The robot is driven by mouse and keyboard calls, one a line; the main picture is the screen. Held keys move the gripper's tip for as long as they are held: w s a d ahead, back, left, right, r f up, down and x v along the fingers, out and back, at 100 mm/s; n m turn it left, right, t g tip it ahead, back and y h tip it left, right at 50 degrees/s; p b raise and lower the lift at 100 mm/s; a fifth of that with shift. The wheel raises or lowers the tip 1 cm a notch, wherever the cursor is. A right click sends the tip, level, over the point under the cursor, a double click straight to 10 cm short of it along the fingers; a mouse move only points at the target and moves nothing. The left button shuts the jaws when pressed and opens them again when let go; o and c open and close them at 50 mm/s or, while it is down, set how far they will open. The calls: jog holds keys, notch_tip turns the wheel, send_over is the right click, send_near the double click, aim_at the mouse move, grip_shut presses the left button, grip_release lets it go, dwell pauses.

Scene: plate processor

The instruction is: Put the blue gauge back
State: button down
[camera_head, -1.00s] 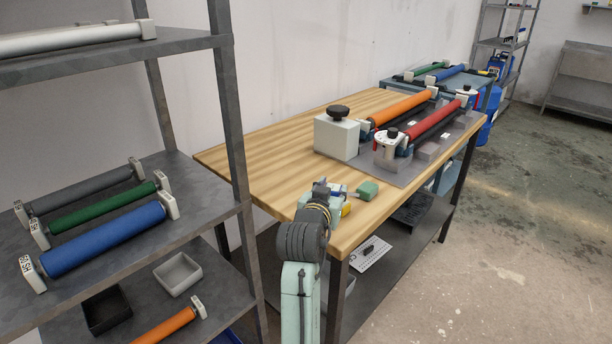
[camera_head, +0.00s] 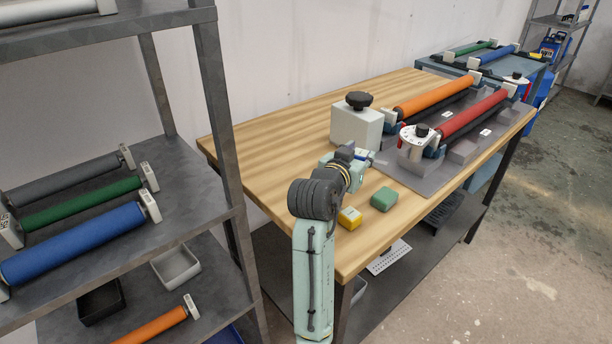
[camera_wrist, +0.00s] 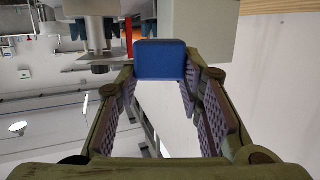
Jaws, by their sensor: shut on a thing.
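The blue gauge (camera_wrist: 161,60) is a small blue block between the fingertips of my gripper (camera_wrist: 160,78) in the wrist view. My gripper is shut on it. In the head view my gripper (camera_head: 372,160) is over the wooden table, in front of the plate processor, and the gauge is too small there to make out clearly. The green gauge (camera_head: 384,199) and the yellow gauge (camera_head: 349,218) lie on the table near its front edge, to the right of my arm.
A grey box with a black knob (camera_head: 357,122) and a white dial unit (camera_head: 414,146) stand close ahead of my gripper. Behind are an orange roller (camera_head: 433,95) and a red roller (camera_head: 473,113). A metal shelf (camera_head: 190,225) with rollers stands left. The table's left part is clear.

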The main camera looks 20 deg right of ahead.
jog(key=w+a, duration=0.1)
jog(key=a, duration=0.3)
jog(key=w+a+b, duration=0.1)
jog(key=w+a, duration=0.1)
jog(key=a, duration=0.2)
jog(key=w+a+f, duration=0.1)
jog(key=w+a, duration=0.1)
jog(key=a, duration=0.2)
jog(key=shift+f, duration=0.1)
notch_tip(320, 180, down, 4)
jog(key=b, duration=0.3)
jog(key=shift+r, duration=0.2)
jog(key=shift+f+b, duration=0.55)
jog(key=shift+f, duration=0.05)
